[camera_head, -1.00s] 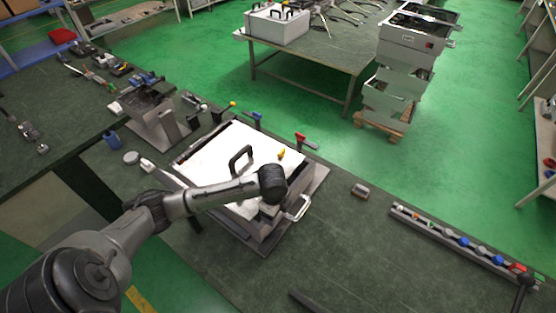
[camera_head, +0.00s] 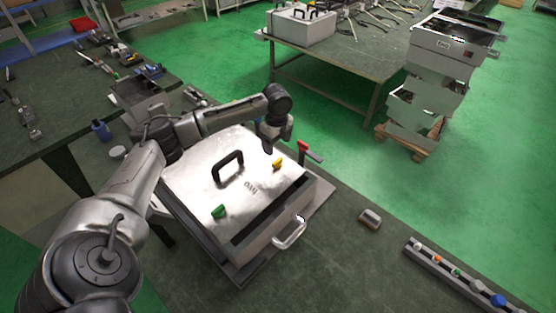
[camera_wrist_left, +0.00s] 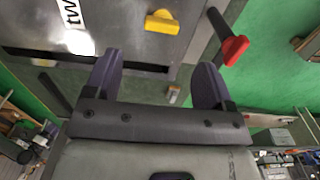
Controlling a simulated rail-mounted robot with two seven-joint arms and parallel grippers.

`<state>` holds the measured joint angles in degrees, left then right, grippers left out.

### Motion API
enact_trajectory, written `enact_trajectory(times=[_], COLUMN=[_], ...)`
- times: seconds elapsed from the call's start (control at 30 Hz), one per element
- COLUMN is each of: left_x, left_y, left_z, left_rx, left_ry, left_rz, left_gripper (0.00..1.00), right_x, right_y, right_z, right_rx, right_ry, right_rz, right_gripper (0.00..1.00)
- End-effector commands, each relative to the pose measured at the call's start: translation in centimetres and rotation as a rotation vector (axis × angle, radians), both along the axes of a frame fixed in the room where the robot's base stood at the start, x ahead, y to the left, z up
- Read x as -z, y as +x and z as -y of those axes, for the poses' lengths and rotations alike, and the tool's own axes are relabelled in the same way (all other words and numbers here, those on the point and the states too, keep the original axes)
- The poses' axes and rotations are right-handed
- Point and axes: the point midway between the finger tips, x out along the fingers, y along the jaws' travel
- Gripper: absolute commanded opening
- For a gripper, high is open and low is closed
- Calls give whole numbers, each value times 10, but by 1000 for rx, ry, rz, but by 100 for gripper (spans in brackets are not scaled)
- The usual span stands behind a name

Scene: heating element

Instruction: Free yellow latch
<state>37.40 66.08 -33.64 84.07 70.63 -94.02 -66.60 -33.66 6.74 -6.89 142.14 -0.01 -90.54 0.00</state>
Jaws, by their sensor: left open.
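The yellow latch (camera_head: 278,163) is a small knob on the lid of the silver metal box (camera_head: 205,185), near the lid's far right edge. In the left wrist view the yellow latch (camera_wrist_left: 161,21) lies ahead of the fingers, a little right of centre. My left gripper (camera_head: 272,146) hangs at the far edge of the lid, just behind the yellow latch. My right gripper is in neither view.
A green latch (camera_head: 218,211) and a black handle (camera_head: 228,166) are on the lid. A red-handled clamp (camera_head: 304,150) stands close right of my left gripper, and it shows in the wrist view (camera_wrist_left: 234,48). A grey block (camera_head: 370,218) and a parts rail (camera_head: 455,275) lie to the right.

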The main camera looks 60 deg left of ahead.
Motion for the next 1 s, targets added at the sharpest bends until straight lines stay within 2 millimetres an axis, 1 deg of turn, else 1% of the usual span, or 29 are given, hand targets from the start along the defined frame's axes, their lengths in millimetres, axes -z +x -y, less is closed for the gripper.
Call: enact_trajectory(times=[0.03,0.2,0.3,0.43,0.6,0.7,1.0], left_x=[11,41,56,71,82,85,86], left_y=[-1,-1,0,-1,0,0,0], left_z=[0,0,1,0,0,0,0], left_rx=[0,-1,-1,-2,0,0,0], left_ry=[0,-1,-1,1,0,0,1], left_rz=[-4,-3,-2,-1,0,0,0], left_gripper=[77,77,77,77,77,77,77], right_x=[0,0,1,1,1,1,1], right_y=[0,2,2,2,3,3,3], right_z=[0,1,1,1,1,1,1], right_rx=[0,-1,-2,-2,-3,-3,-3], right_ry=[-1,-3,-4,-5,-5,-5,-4], right_rz=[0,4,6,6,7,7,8], right_gripper=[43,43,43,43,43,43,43])
